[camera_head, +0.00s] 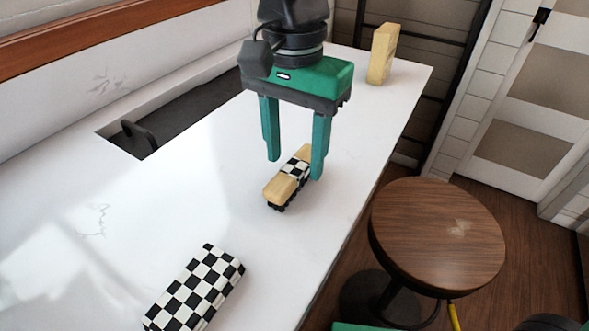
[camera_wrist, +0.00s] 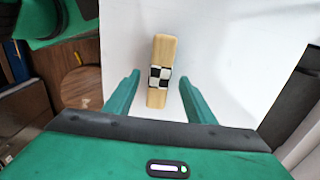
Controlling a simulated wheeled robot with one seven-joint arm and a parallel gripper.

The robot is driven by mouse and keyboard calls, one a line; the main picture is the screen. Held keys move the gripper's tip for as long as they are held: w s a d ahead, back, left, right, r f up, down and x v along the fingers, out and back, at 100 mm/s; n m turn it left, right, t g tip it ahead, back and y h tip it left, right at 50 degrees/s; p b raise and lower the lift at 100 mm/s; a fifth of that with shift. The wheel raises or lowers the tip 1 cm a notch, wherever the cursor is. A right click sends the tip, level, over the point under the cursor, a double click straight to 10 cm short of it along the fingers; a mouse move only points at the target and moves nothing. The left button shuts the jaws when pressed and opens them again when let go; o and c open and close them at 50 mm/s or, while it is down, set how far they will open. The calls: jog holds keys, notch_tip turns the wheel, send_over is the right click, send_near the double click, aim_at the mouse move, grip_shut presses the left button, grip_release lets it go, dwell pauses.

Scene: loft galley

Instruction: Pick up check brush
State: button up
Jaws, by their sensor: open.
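The check brush (camera_head: 280,188) lies on the white counter, a wooden-backed block with a black-and-white check band around its middle and dark bristles underneath. In the wrist view the brush (camera_wrist: 162,56) lies lengthwise, with its near end between the fingertips. My gripper (camera_head: 295,170) is open over the brush, pointing down, with one green finger on each side. In the wrist view my gripper (camera_wrist: 160,82) shows nothing held. I cannot tell whether either finger touches the brush.
A black-and-white checked block (camera_head: 196,289) lies nearer on the white counter (camera_head: 140,225). A pale yellow block (camera_head: 382,54) stands at the far end. A dark sink (camera_head: 185,105) with a black tap is at left. A round wooden stool (camera_head: 437,233) stands beside the counter.

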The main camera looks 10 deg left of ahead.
aim_at(293, 167)
jog(key=shift+f, duration=0.6)
grip_shut()
jog(key=shift+r, duration=0.15)
jog(key=shift+r, duration=0.65)
jog(key=r, duration=0.3)
jog(key=shift+s+a, duration=0.15)
jog(key=shift+s, duration=0.05)
jog(key=s+a+r, duration=0.5)
jog(key=s+r, duration=0.1)
jog(key=s, duration=0.4)
jog(key=shift+r, duration=0.25)
